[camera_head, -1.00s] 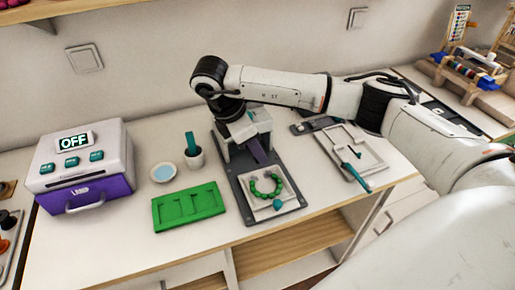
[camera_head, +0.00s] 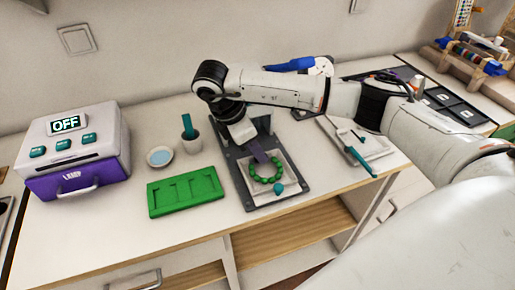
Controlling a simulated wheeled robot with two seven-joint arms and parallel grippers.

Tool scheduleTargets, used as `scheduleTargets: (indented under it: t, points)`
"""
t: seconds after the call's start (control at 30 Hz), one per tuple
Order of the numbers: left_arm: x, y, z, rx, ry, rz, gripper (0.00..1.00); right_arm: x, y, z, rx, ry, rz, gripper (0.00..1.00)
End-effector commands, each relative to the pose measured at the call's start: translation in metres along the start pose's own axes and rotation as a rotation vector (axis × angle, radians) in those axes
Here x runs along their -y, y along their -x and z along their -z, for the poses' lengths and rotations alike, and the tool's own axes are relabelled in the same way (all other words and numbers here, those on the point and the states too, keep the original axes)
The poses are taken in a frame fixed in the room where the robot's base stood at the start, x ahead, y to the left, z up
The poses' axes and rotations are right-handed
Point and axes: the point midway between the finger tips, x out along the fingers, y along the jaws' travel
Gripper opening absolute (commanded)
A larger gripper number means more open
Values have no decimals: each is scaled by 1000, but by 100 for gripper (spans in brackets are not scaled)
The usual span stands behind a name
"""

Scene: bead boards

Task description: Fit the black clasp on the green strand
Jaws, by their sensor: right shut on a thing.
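The green strand (camera_head: 252,174) is a ring of green beads lying on a white tray (camera_head: 291,185) on a dark grey board (camera_head: 263,203). A teal piece (camera_head: 278,188) sits at its lower right. My right gripper (camera_head: 252,145) points down at the far side of the strand. It is shut on a purple piece (camera_head: 259,155), which reaches down to the strand's far edge; I cannot tell whether they touch. The fingertips are hard to make out. I cannot make out the black clasp. My left gripper is not in view.
A green tray (camera_head: 185,209) with recesses lies left of the board. A purple and white machine (camera_head: 76,160) reading OFF stands left. A white tray (camera_head: 374,153) with a teal tool lies right.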

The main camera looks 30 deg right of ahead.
Motion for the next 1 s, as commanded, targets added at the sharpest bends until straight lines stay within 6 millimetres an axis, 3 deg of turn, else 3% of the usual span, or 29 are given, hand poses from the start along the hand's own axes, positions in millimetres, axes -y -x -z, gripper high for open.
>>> scheduleTargets:
  t: [0.33,0.37,0.47,0.67,0.77,1.0]
  points:
    - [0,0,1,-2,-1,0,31,0,0,0,0,0,0,0]
    - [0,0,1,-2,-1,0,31,0,0,0,0,0,0,21]
    - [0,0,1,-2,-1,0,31,0,0,0,0,0,0,38]
    - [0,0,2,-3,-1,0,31,0,0,0,0,0,0,38]
    - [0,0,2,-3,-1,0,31,0,0,0,0,0,0,50]
    - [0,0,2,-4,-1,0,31,0,0,0,0,0,0,50]
